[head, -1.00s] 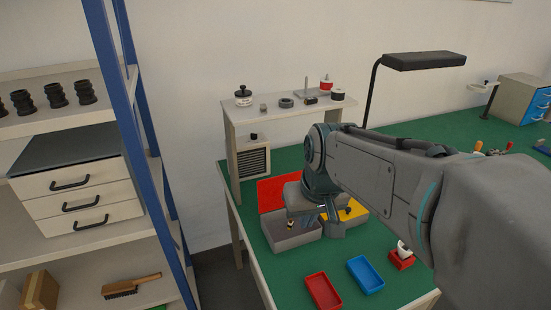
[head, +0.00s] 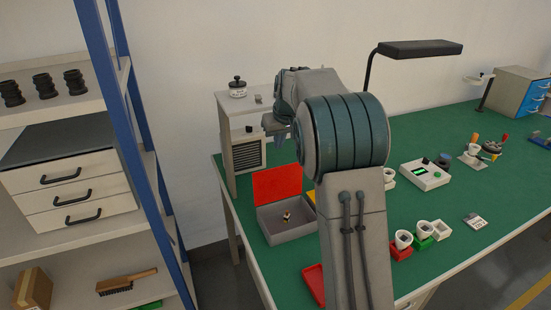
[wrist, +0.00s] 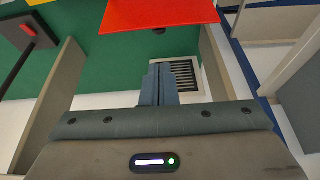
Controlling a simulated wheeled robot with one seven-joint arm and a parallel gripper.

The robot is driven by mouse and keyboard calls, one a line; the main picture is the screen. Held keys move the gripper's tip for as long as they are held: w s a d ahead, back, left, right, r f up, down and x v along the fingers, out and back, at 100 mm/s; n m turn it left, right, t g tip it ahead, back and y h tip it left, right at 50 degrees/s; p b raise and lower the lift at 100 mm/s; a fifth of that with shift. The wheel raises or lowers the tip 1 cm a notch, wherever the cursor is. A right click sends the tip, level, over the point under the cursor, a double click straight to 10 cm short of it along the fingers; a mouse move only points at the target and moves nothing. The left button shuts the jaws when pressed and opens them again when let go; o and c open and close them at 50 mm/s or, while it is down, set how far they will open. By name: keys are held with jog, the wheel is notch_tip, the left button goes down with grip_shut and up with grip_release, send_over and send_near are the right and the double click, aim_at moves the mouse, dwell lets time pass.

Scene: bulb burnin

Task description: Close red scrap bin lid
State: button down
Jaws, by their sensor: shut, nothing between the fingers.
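The red lid (head: 278,184) of the scrap bin stands open, tilted up at the back of the grey bin (head: 290,231). A small bulb (head: 287,216) lies inside the bin. In the wrist view the red lid (wrist: 160,14) shows at the top edge, apart from my fingers. My gripper (wrist: 159,72) is shut and empty. In the head view my gripper (head: 276,130) is partly hidden by my arm, above and behind the lid, near the small shelf.
The small shelf (head: 222,102) with a vented box (head: 247,154) stands behind the bin. A yellow lid (head: 310,198) is mostly hidden by my arm. A red tray (head: 313,284) lies in front. Bulb sockets and a meter (head: 425,175) stand to the right on the green bench.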

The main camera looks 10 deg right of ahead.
jog(key=p, duration=0.2)
send_over(277, 182)
jog(key=w, duration=0.4)
notch_tip(277, 182, down, 9)
jog(key=shift+s+f, duration=0.15)
jog(key=shift+s, duration=0.05)
jog(key=shift+s+d+f+b, duration=0.1)
jog(key=shift+b, duration=0.7)
jog(key=shift+s+t+b, duration=0.25)
jog(key=shift+t+b, duration=0.05)
jog(key=shift+b, duration=0.25)
